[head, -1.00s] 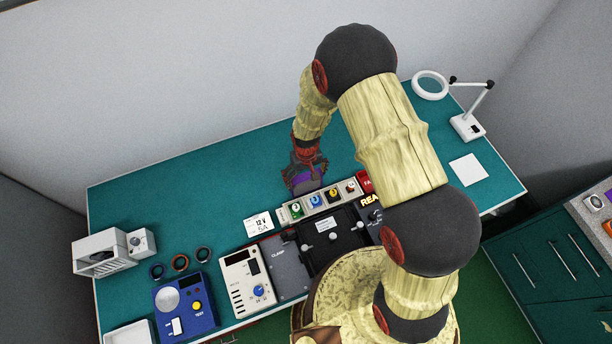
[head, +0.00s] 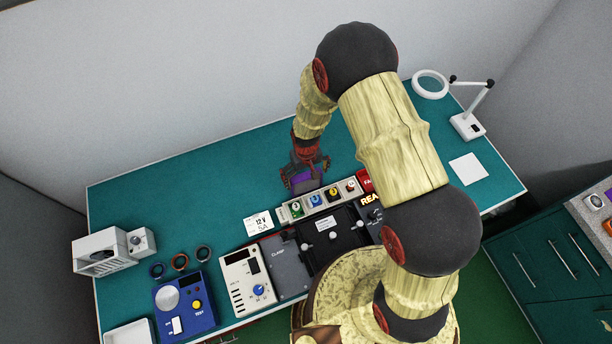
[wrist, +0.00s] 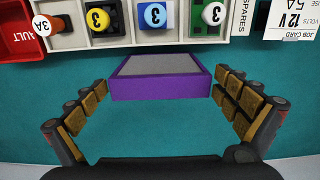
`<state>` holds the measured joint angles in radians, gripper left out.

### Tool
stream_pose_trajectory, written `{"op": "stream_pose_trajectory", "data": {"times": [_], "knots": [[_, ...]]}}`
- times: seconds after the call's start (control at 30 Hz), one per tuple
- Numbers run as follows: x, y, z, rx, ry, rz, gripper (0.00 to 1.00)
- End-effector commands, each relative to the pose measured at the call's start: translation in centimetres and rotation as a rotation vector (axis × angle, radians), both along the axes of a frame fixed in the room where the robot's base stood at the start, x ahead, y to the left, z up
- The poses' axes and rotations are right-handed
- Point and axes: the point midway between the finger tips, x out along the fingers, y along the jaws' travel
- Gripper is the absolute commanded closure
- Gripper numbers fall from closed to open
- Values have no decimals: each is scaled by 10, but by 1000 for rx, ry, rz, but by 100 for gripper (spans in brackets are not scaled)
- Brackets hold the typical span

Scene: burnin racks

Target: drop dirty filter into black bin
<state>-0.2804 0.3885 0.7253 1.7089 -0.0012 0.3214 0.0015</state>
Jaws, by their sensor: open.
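A purple-sided block with a grey top (wrist: 160,78), which looks like the filter, lies on the teal bench just behind the row of coloured fuses. In the head view its purple (head: 303,184) shows partly under my gripper (head: 306,178). In the wrist view my gripper (wrist: 160,88) is open, with its two padded fingers spread left and right. The block is between and beyond the fingertips, with clear gaps on both sides. I cannot make out a black bin for certain in any view.
The fuse rack (head: 322,201) and job card (head: 259,223) stand close in front of the block. A black tray (head: 345,240) lies nearer my base. A white grilled unit (head: 100,253) is at left, a ring lamp (head: 430,84) at right. The bench's back left is clear.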

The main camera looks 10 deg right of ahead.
Motion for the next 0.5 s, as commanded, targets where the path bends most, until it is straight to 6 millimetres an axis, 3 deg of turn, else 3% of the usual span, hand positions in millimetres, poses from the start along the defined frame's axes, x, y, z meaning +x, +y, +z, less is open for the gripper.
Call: {"op": "stream_pose_trajectory", "data": {"times": [0.5], "knots": [[2,1,95,2,-7,0,0]]}}
